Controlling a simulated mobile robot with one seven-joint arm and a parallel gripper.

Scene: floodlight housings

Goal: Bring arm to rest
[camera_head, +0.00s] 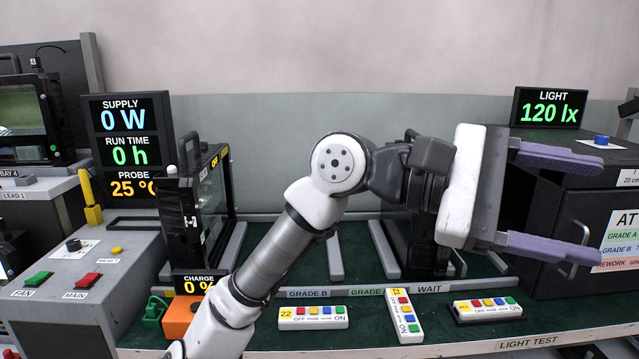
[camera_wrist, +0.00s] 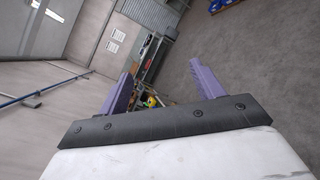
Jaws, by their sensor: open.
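My gripper (camera_head: 575,202) is at the right of the head view, held up above the bench and pointing right. Its two purple fingers are wide apart with nothing between them. My arm reaches up from the bottom of the head view, bends at an elbow joint in the middle and hides part of the bench behind it. In the wrist view my gripper (camera_wrist: 163,85) also shows open and empty, facing the floor and a far shelf.
A dark light-test box (camera_head: 566,215) stands close behind my gripper. Three switch bars, left (camera_head: 312,318), middle (camera_head: 402,316) and right (camera_head: 486,309), lie on the green bench top. A control box (camera_head: 95,285) and a display panel (camera_head: 130,147) stand at left. A floodlight housing (camera_head: 205,205) stands near them.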

